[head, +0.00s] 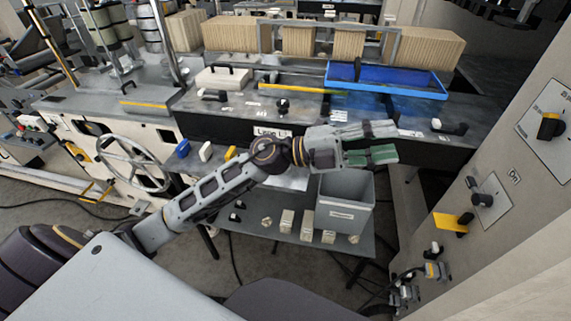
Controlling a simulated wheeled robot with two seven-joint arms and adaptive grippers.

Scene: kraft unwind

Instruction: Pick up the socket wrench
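I cannot make out a socket wrench for certain in the head view. Small dark-handled items lie on the machine bench, but they are too small to tell apart. My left gripper (396,141) reaches in from the left to the bench's front edge, above a grey bin. Its grey upper finger and green lower finger are apart, with nothing seen between them. It hides part of the bench front behind it. My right gripper is not in view.
A blue tray (440,93) lies on the bench at the back right. The grey bin (345,214) stands on a low shelf (270,228) with several small blocks. A control panel (505,225) with knobs rises at right. A handwheel (134,163) is at left.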

